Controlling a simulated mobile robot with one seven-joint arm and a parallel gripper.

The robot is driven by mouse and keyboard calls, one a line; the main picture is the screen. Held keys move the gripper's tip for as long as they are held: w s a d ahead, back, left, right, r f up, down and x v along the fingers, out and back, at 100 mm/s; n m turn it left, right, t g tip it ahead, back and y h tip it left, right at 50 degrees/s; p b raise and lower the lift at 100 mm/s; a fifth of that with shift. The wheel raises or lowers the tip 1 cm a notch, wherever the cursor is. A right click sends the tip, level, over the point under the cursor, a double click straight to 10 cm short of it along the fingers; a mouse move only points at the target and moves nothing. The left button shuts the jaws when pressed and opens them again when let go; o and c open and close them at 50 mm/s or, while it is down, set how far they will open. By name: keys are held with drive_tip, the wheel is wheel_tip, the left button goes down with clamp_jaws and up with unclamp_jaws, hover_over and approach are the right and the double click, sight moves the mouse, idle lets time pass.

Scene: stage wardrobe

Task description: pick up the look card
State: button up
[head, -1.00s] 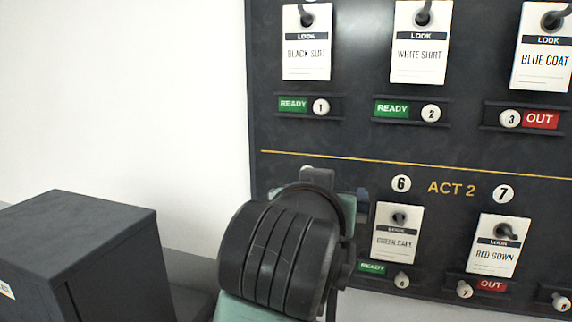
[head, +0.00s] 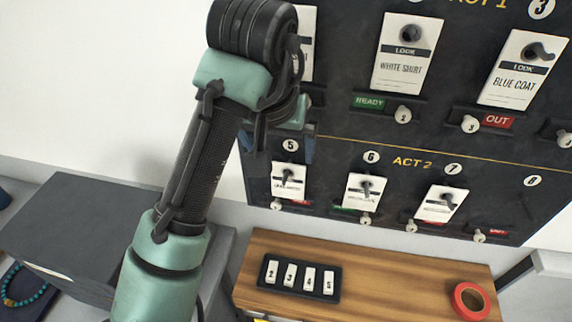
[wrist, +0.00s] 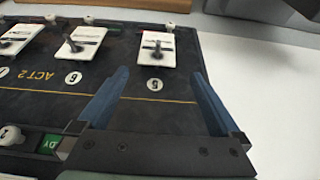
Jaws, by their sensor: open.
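Several white look cards hang on pegs on a dark board. In the head view, one card (head: 288,183) hangs under number 5, a second (head: 364,193) under 6, and a third (head: 440,206) under 7. Upper cards read White Shirt (head: 405,62) and Blue Coat (head: 522,72); another is mostly hidden behind my arm. My gripper (wrist: 160,75) is open and empty, its blue fingers spread. In the wrist view, which is turned upside down, the number 5 card (wrist: 156,52) lies beyond the fingertips, roughly centred between them and apart from them.
A wooden table (head: 380,265) below the board holds a black tray (head: 328,293) of numbered tags and a red tape roll (head: 471,300). A dark box (head: 80,225) stands at left, near turquoise beads (head: 25,290). White wall is clear left of the board.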

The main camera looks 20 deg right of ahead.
sight(287, 172)
drive_tip(key=shift+s+p+x, duration=0.15)
drive_tip(key=shift+p+x, duration=0.85)
drive_tip(key=shift+x, duration=2.05)
drive_tip(key=shift+s+p+x, duration=0.1)
drive_tip(key=shift+p+x, duration=0.9)
drive_tip(key=shift+x, duration=2)
drive_tip(key=shift+d+f, duration=0.1)
drive_tip(key=c, duration=1.1)
